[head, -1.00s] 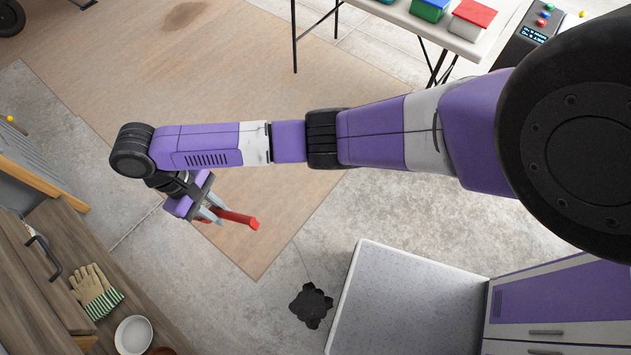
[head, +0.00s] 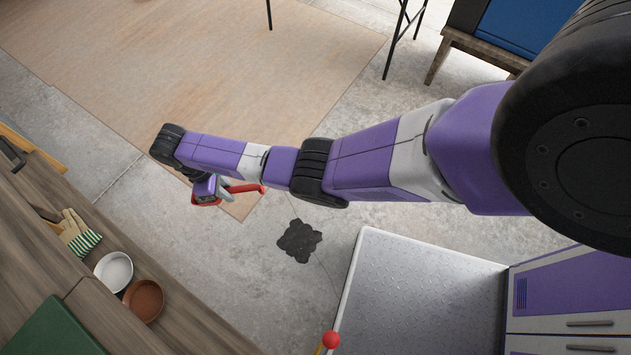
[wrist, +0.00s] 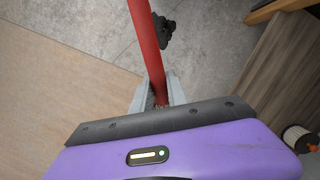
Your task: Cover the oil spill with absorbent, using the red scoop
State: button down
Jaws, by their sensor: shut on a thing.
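The red scoop (head: 247,188) is in my gripper (head: 225,189), which is shut on its handle. The handle points right in the head view, and red also shows on the left below the wrist. In the wrist view the red handle (wrist: 148,45) runs up from between the grey fingers (wrist: 156,95). The scoop's bowl is mostly hidden, and I cannot tell what it holds. The oil spill (head: 299,241) is a black, ragged patch on the concrete, right of and below the scoop in the head view. It also shows in the wrist view (wrist: 164,30). No absorbent shows on it.
A wooden bench (head: 185,320) at lower left holds gloves (head: 78,233), a white bowl (head: 114,271) and a brown bowl (head: 144,300). A tan mat (head: 200,70) covers the floor behind. Bare concrete surrounds the spill. A small stand (head: 470,58) is at top right.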

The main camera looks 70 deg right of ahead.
jog(key=s+d+f+n+t+b, duration=0.1)
jog(key=s+d+f+n+b, duration=0.1)
jog(key=s+d+f+b, duration=0.55)
jog(key=s+d+f+n+b, duration=0.2)
jog(key=s+f, duration=0.6)
jog(key=f, duration=0.6)
jog(key=s+d+f+n+t+b, duration=0.1)
jog(key=s+d+f+n+b, duration=0.1)
jog(key=s+d+f+b, duration=0.55)
jog(key=w+a+g+h+b, duration=0.3)
jog(key=a+g+h+b, duration=0.4)
jog(key=b, duration=0.4)
jog(key=shift+w+f+g+h+b, duration=0.35)
jog(key=shift+g+h, duration=0.45)
jog(key=shift+h, duration=0.3)
jog(key=shift+s+a, duration=0.1)
jog(key=shift+s, duration=0.05)
